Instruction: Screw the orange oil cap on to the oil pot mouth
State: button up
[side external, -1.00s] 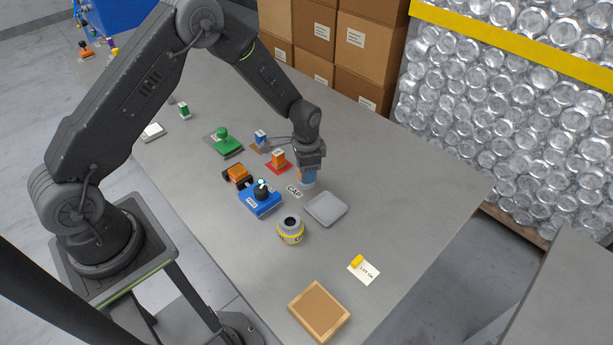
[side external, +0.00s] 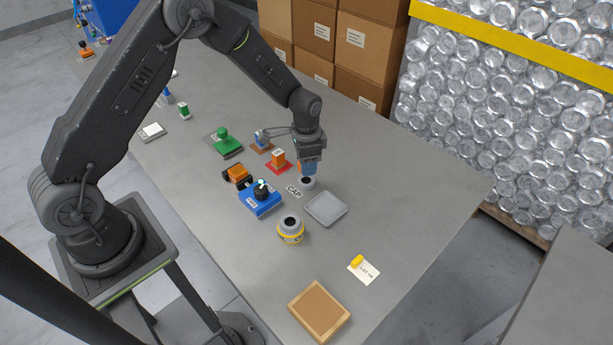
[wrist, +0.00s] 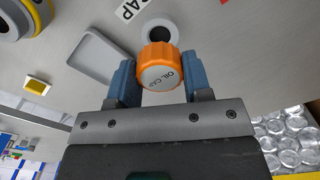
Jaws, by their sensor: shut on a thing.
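My gripper (side external: 309,168) is shut on the orange oil cap (wrist: 158,66), one blue finger on each side of it. In the wrist view, the cap's "OIL CAP" lettered face is toward the camera. The gripper (wrist: 156,84) holds the cap just above a round grey holder (side external: 307,183) with a dark centre, beside the CAP label (side external: 294,191). The oil pot (side external: 290,233), grey with a yellow band and a dark open mouth, stands upright on the table, nearer the front. Part of it shows in the wrist view's top left corner (wrist: 14,20).
A shallow grey tray (side external: 326,209) lies right of the pot. A blue box with a black knob (side external: 260,198) stands left of it. Orange (side external: 279,160) and green (side external: 224,138) pieces stand farther back. A wooden-framed board (side external: 319,312) lies in front. The table's right side is clear.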

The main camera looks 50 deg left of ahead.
notch_tip(320, 180, up, 5)
jog(key=shift+s+d+f, duration=0.1)
jog(key=shift+s+d, duration=0.05)
jog(key=s+d+r, duration=0.3)
jog(key=s+d, duration=0.5)
jog(key=s, duration=0.5)
jog(key=shift+s+d, duration=0.15)
jog(key=shift+d, duration=0.2)
jog(key=shift+f, duration=0.15)
jog(key=shift+f, duration=2.8)
jog(key=shift+f, duration=1.25)
jog(key=o, duration=1.1)
